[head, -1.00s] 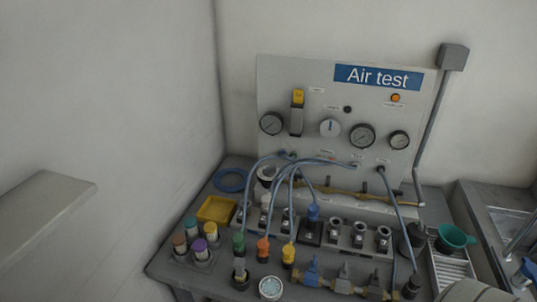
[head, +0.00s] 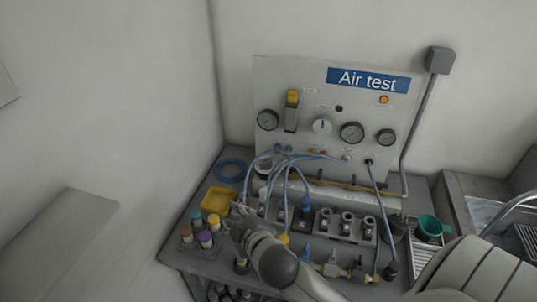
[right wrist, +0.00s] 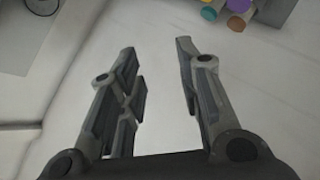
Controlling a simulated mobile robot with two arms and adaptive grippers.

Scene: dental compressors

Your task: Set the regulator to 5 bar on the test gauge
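The grey "Air test" panel (head: 290,75) stands at the back of the bench. A round white knob with a blue mark (head: 322,125), which looks like the regulator, sits mid-panel. A large dial gauge (head: 352,132) is just right of it; smaller gauges sit at far left (head: 267,120) and right (head: 386,137). Labels and needle readings are too small to read. My right gripper (head: 238,212) is over the bench's front left, well below and left of the knob. The right wrist view shows its fingers (right wrist: 160,85) apart and empty. My left gripper is not in view.
Blue hoses (head: 290,165) loop in front of the panel. Capped cylinders (head: 205,240) and a yellow tray (head: 217,200) are near my right gripper. Black-topped fittings (head: 347,224) and a green funnel (head: 430,227) stand farther right. Open air lies before the panel's upper part.

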